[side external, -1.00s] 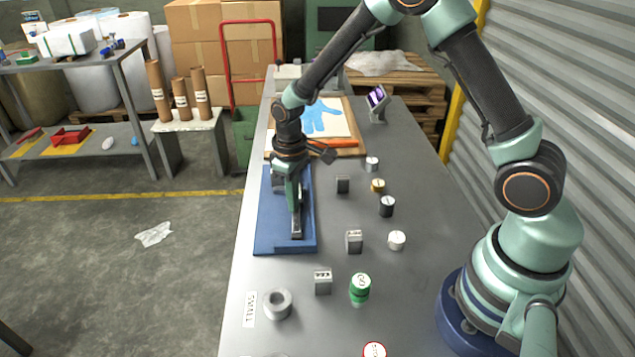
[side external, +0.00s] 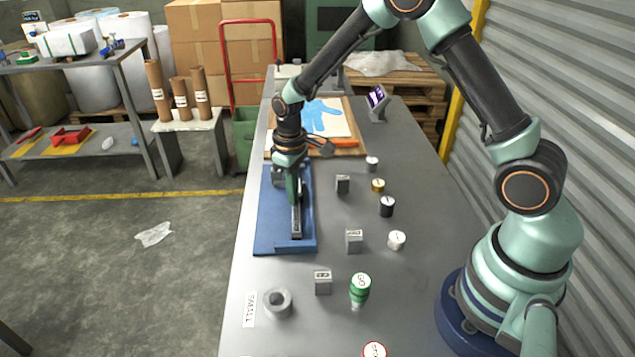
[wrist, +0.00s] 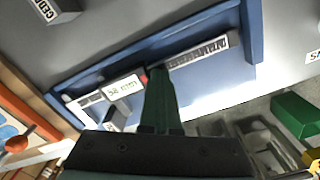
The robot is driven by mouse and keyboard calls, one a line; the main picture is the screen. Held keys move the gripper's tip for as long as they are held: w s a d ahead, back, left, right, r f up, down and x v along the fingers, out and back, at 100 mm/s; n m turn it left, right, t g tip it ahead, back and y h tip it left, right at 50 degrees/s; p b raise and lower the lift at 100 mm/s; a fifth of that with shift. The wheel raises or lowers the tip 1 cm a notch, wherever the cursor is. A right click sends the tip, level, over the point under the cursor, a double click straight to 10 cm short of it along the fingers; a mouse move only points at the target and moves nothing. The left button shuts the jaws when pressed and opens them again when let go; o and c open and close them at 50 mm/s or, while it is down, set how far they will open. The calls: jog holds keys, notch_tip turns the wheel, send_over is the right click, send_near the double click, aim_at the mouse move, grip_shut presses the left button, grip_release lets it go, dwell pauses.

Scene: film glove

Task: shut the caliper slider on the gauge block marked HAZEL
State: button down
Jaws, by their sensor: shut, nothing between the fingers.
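The caliper (side external: 297,222) lies in the blue tray (side external: 268,243) on the bench. In the wrist view its scale beam (wrist: 200,52) and its white display (wrist: 124,90) show; the digits are hard to read. My gripper (side external: 295,200) is shut and empty, pointing down over the caliper. In the wrist view my fingertips (wrist: 157,72) are at the display's right end, beside a small red spot; whether they touch is unclear. Grey blocks stand right of the tray: a far one (side external: 343,184), a middle one (side external: 354,241) and a near one (side external: 323,282). I cannot read HAZEL on any.
A grey ring (side external: 278,303), a green cylinder (side external: 360,289) and several small cylinders (side external: 387,206) stand on the bench. A board with a blue glove (side external: 322,117) and an orange-handled tool (side external: 343,142) lies beyond the tray. The bench's right side is mostly clear.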

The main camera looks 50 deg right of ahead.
jog(key=shift+w+d, duration=1.4)
dwell(0.4)
jog(key=shift+s+a, duration=0.3)
dwell(0.4)
jog(key=shift+r, duration=0.15)
notch_tip(320, 180, up, 8)
dwell(0.8)
jog(key=s+r+m+t, duration=0.1)
jog(key=s+r+t, duration=0.2)
jog(key=s+r, duration=0.7)
jog(key=s+r+m+t, duration=0.2)
jog(key=s+r, duration=0.2)
jog(key=s, duration=0.4)
jog(key=shift+a+r+t, duration=0.2)
jog(key=shift+a+t, duration=0.1)
jog(key=shift+a, duration=0.05)
